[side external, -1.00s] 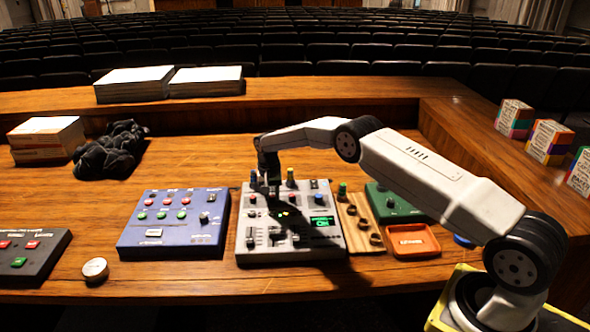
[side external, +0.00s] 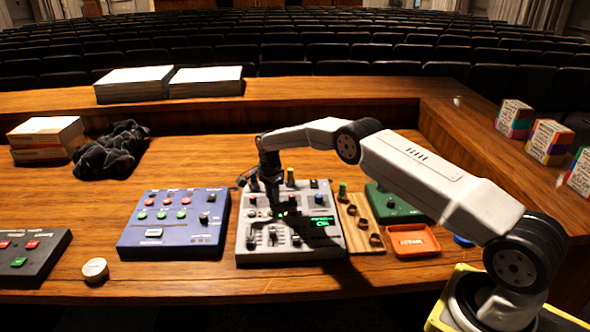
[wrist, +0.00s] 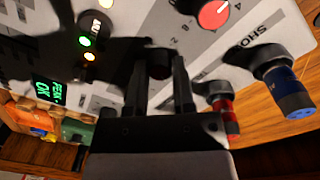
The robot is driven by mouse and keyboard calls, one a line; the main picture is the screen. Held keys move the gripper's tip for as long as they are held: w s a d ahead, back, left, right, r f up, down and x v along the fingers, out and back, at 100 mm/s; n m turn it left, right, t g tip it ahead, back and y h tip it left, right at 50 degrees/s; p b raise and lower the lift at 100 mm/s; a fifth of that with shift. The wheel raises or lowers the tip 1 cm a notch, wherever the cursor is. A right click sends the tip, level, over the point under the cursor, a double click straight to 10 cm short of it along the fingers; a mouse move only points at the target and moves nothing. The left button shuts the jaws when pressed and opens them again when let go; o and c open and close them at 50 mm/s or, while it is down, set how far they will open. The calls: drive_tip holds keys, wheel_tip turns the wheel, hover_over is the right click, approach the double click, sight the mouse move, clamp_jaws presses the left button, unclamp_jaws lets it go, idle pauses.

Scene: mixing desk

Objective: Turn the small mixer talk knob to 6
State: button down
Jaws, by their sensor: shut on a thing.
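The small mixer (side external: 330,240) is the grey console at the middle of the desk, with several knobs, faders and a green display (wrist: 46,92). My gripper (side external: 272,200) points down over its upper left part. In the wrist view, my gripper (wrist: 161,75) is shut on a dark knob (wrist: 160,58); the fingers and shadow hide its pointer and any label, so I cannot read its setting. A red-faced knob (wrist: 214,14) with a number scale is beside it. A blue-capped knob (wrist: 288,92) and a red-capped knob (wrist: 229,112) stand nearby.
A blue console (side external: 175,235) is left of the mixer. A wooden strip with dark rings (side external: 360,228), an orange tray (side external: 412,252) and a green box (side external: 395,208) are right of it. A round silver dial (side external: 95,269) lies at front left. Bare desk lies behind the mixer.

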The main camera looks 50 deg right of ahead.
drive_tip(key=shift+m, duration=0.5)
drive_tip(key=shift+c, duration=2.3)
unclamp_jaws()
drive_tip(key=shift+r, duration=0.15)
drive_tip(key=shift+w+r, duration=0.1)
drive_tip(key=shift+r, duration=3.65)
